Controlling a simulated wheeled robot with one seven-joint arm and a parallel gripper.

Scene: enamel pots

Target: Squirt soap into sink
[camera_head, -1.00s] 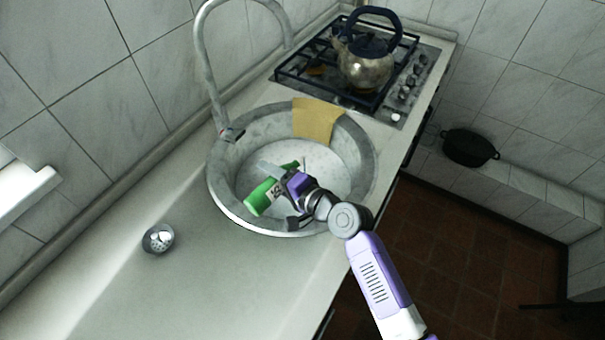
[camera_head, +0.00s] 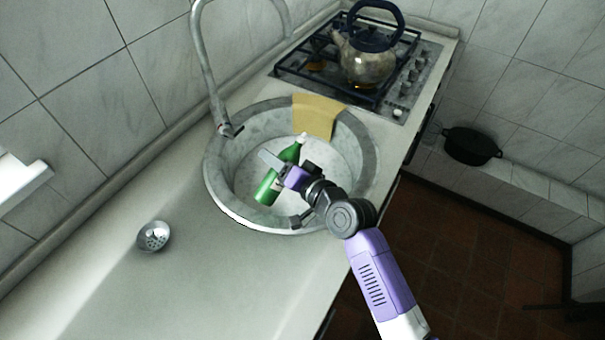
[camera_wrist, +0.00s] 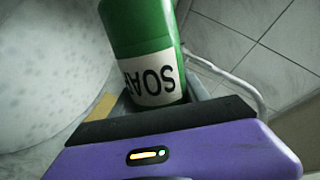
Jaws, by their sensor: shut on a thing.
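The green soap bottle (camera_head: 267,188) has a white nozzle, which points up and to the right in the head view. My gripper (camera_head: 280,172) is shut on the bottle around its middle and holds it tilted over the round sink (camera_head: 222,205). In the wrist view the bottle (camera_wrist: 135,25) shows its white label with "SOAP" upside down. The gripper's purple body fills the bottom of that view, and the nozzle is out of sight there. I cannot tell whether any soap is coming out.
A yellow cloth (camera_head: 313,117) hangs over the sink's far rim. The faucet (camera_head: 207,70) arches at the back left. A strainer (camera_head: 153,236) lies on the counter (camera_head: 190,290). A kettle (camera_head: 368,60) stands on the stove (camera_head: 425,75). A dark pot (camera_head: 471,147) is at right.

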